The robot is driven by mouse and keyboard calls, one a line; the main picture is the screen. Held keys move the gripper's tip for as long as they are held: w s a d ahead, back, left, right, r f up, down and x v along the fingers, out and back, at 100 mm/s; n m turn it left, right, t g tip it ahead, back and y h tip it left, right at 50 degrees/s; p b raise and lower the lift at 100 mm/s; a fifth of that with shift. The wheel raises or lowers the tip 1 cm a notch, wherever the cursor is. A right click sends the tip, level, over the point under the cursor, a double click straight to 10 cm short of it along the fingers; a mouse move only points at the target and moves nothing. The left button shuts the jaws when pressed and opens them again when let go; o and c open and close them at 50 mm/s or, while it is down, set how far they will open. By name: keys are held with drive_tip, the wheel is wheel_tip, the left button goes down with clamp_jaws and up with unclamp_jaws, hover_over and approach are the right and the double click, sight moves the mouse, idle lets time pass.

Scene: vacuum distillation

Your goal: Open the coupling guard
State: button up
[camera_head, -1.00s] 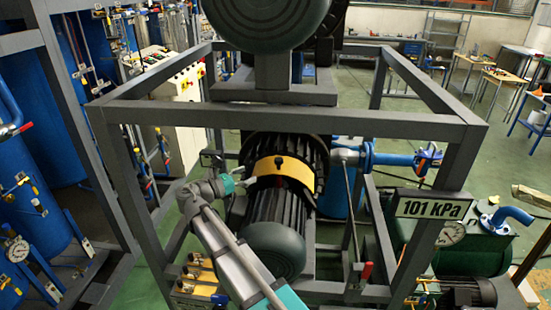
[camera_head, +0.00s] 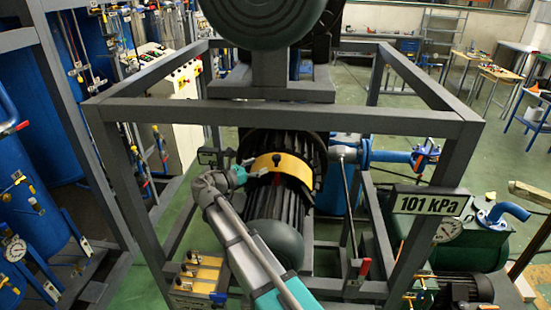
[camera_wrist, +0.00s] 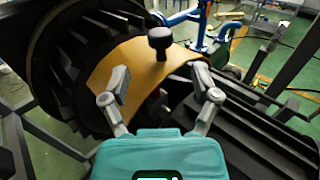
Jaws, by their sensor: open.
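The coupling guard (camera_head: 292,163) is a curved yellow band over the dark ribbed machine inside the grey frame. A black knob (camera_head: 277,160) stands up from it. In the wrist view the guard (camera_wrist: 132,68) spreads ahead of my gripper, and the black knob (camera_wrist: 160,40) rises beyond the fingertips. My gripper (camera_wrist: 160,78) is open and empty, its two grey fingers spread on either side of the knob's line. In the head view my gripper (camera_head: 250,168) is at the left side of the guard, near the knob. I cannot tell whether the fingers touch the guard.
The grey frame (camera_head: 300,118) surrounds the machine, with a bar crossing in front. A blue pipe with valve (camera_head: 390,156) sticks out to the right. A "101 kPa" display (camera_head: 430,202) hangs on the right post.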

sight(273, 159)
drive_tip(key=x, duration=0.8)
drive_tip(key=shift+a, duration=0.1)
clamp_jaws()
